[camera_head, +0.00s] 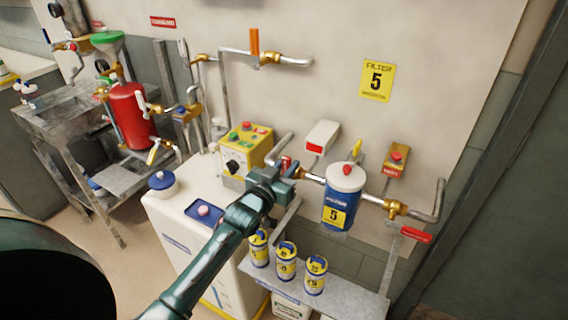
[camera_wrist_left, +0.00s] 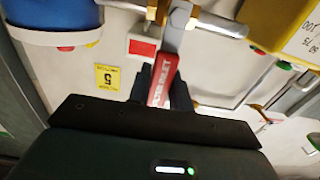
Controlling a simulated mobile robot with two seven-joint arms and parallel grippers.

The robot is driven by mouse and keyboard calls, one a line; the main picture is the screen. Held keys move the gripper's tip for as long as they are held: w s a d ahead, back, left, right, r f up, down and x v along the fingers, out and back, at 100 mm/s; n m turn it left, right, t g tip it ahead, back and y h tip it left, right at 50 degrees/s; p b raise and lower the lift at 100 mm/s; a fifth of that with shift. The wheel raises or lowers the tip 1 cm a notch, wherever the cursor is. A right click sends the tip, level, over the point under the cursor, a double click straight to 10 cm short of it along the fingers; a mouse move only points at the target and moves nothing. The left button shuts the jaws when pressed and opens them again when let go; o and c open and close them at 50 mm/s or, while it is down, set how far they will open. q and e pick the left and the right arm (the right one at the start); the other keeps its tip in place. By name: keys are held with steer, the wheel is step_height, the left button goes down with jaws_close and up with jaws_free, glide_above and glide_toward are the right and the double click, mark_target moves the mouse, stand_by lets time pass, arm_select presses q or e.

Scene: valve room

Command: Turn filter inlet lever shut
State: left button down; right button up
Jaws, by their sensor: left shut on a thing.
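The red inlet lever (camera_wrist_left: 163,82) has white lettering and sits between the two fingers of my left gripper (camera_wrist_left: 160,95) in the left wrist view. In the head view my left gripper (camera_head: 284,180) is shut on it, left of the blue filter housing (camera_head: 341,213) with its white lid. Only a small red part of the lever (camera_head: 286,162) shows there; the gripper hides the rest. A brass valve body (camera_head: 298,174) shows just right of the gripper, on the pipe into the filter. My right gripper is not in view.
A yellow control box (camera_head: 246,154) stands close behind and left of the gripper. Another red lever (camera_head: 415,235) is right of the filter. Several yellow-and-blue canisters (camera_head: 286,264) stand on the metal shelf (camera_head: 352,290) below. A white cabinet (camera_head: 180,222) is below my left arm.

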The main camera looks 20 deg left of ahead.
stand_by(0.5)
arm_select(q)
steer(key=c, duration=1.3)
jaws_free()
steer(key=shift+d, duration=0.1)
steer(key=shift+o, duration=0.2)
steer(key=s+a+b, duration=0.1)
steer(key=s, duration=1.2)
steer(key=s+d+f+m+g+h, duration=0.1)
steer(key=s+d+f+g, duration=0.2)
steer(key=s+d+f, duration=0.2)
steer(key=s+d+f+m+g+h, duration=0.1)
steer(key=s+d+f+g, duration=0.3)
steer(key=s+f, duration=0.6)
steer(key=shift+s+d+f+p, duration=0.35)
steer(key=shift+d+p, duration=0.05)
steer(key=shift+d, duration=0.7)
